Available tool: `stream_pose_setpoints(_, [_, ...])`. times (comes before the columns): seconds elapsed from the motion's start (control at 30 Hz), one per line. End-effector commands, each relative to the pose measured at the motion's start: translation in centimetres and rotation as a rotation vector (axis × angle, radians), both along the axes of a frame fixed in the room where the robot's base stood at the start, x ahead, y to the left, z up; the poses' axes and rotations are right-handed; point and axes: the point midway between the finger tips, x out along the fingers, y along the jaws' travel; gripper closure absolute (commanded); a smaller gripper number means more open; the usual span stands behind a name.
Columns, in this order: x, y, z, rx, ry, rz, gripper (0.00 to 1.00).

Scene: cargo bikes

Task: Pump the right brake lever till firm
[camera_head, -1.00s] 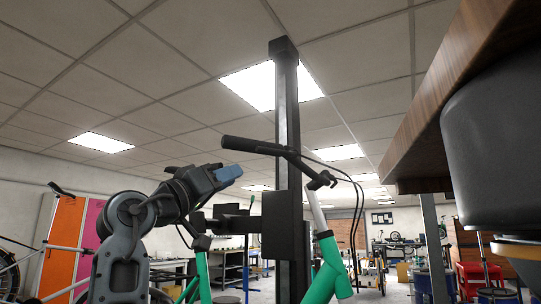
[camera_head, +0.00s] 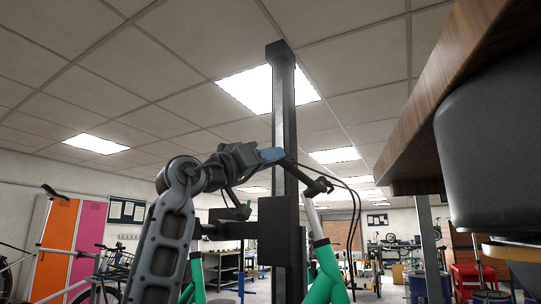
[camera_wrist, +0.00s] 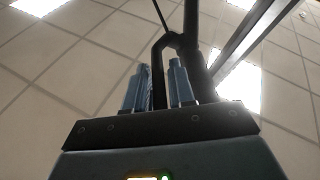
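The green bike frame (camera_head: 325,277) is in front of me, with black handlebar parts (camera_head: 318,186) above it in the head view. My gripper (camera_head: 272,154) is at the handlebar, and my arm hides much of the left grip there. In the wrist view, the thick dark handlebar (camera_wrist: 192,45) runs just right of my two blue fingertips (camera_wrist: 160,75). A thin curved black brake lever (camera_wrist: 157,52) leads down into the narrow gap between the fingertips. The fingers are close together on either side of it. I cannot tell whether they press on it.
A dark upright stand column (camera_head: 284,110) rises just behind the handlebar. Black cables (camera_head: 352,205) loop down at its right. A wooden shelf edge (camera_head: 425,115) and a large dark container (camera_head: 490,150) crowd the right side. Orange and pink lockers (camera_head: 72,240) stand far left.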

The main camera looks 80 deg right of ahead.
Motion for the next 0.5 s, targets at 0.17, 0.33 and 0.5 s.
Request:
stream_pose_setpoints(0.17, [-0.18, -0.23, 0.07, 0.000, 0.000, 0.000, 0.76])
stream_pose_setpoints(0.33, [-0.17, -0.22, 0.06, 0.000, 0.000, 0.000, 0.80])
stream_pose_setpoints(0.5, [-0.15, -0.21, 0.06, 0.000, 0.000, 0.000, 0.96])
